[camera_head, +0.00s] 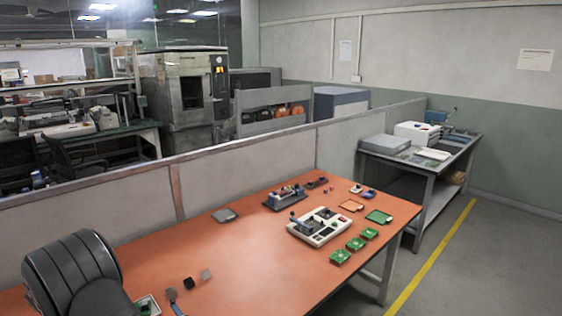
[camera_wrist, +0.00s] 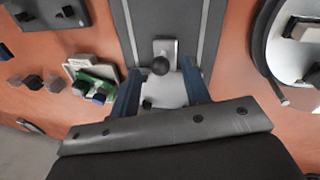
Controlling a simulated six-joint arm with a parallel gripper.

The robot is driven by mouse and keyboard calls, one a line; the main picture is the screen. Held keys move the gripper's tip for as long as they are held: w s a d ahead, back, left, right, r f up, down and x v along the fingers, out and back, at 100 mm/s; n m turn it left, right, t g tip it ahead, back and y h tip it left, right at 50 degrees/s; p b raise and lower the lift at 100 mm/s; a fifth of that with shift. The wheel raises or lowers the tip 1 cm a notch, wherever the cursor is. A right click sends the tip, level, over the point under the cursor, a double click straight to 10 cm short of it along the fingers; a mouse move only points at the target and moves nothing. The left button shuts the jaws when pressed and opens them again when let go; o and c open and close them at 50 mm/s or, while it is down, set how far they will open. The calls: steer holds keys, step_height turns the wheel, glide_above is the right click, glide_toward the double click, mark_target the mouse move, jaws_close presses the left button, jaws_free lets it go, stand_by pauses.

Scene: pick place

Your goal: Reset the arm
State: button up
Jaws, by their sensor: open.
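My gripper (camera_wrist: 160,72) shows in the wrist view with its two blue fingers apart. Nothing is held between them. A dark round knob on a small light grey plate (camera_wrist: 164,47) shows between and beyond the fingertips, over a long grey strip (camera_wrist: 122,15). I cannot tell how far the fingers are above these.
A white-and-green holder (camera_wrist: 84,66) and small dark blocks (camera_wrist: 33,82) lie left of my fingers. A round white dish (camera_wrist: 275,45) is at right. A white device (camera_head: 318,228), small green boards (camera_head: 340,257) and a green tray (camera_head: 379,217) occupy the table's far end. The table's middle is mostly clear.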

step_height(320, 180, up, 16)
steer(key=s+a, duration=0.2)
steer(key=s, duration=0.1)
steer(key=w+f, duration=0.1)
steer(key=f, duration=0.4)
steer(key=w+d+f, duration=0.1)
steer(key=f, duration=0.5)
steer(key=w+d+f, duration=0.1)
steer(key=f, duration=0.5)
steer(key=shift+d, duration=0.2)
steer(key=s+d, duration=1.1)
steer(key=shift+s+r, duration=0.15)
steer(key=shift+r, duration=0.05)
steer(key=s+a+r, duration=0.1)
steer(key=s+r, duration=0.2)
steer(key=r, duration=1.3)
steer(key=shift+a+r, duration=0.3)
steer(key=shift+r, duration=0.1)
steer(key=w+f, duration=0.1)
steer(key=f, duration=0.4)
steer(key=w+d+f, duration=0.1)
steer(key=f, duration=0.5)
steer(key=w+d+f, duration=0.1)
steer(key=f, duration=0.5)
steer(key=shift+w+a, duration=0.75)
steer(key=shift+a, duration=0.15)
steer(key=shift+w+a, duration=0.55)
